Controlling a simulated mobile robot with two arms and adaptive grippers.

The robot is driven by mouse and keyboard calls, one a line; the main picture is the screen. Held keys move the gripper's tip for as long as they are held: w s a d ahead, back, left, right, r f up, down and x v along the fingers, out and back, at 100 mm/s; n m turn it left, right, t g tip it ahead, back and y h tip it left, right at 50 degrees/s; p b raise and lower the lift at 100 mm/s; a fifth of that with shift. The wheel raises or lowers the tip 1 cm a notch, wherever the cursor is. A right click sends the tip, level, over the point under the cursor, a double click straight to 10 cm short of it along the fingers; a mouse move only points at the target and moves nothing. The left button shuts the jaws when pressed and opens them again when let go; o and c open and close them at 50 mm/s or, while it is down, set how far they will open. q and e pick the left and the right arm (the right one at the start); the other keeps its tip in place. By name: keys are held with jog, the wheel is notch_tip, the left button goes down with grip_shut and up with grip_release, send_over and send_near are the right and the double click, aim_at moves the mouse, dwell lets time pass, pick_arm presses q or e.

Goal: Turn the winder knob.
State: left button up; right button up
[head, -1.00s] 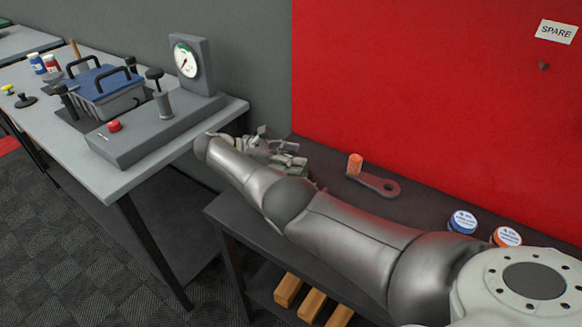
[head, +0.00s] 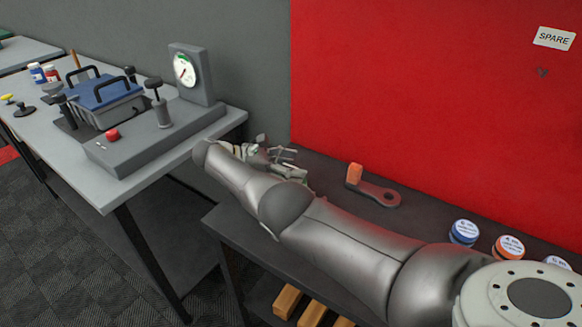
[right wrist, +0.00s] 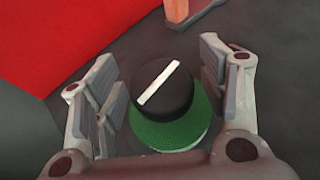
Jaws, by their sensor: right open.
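The winder knob (right wrist: 165,88) is round and black with a white line across its top. It sits on a green ribbed base (right wrist: 172,130) in the right wrist view. My right gripper (right wrist: 160,72) is open, with one finger on each side of the knob. In the head view my right gripper (head: 278,162) is over the back left of the dark bench, and the knob is hidden there. My left gripper is not in view.
A grey crank with an orange handle (head: 355,174) lies right of my gripper on the dark bench (head: 325,166). Several small jars (head: 465,232) stand further right. A red panel (head: 400,90) rises behind. A grey table with a gauge unit (head: 190,75) stands left.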

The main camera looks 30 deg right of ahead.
aim_at(291, 166)
jog(key=shift+r, duration=5)
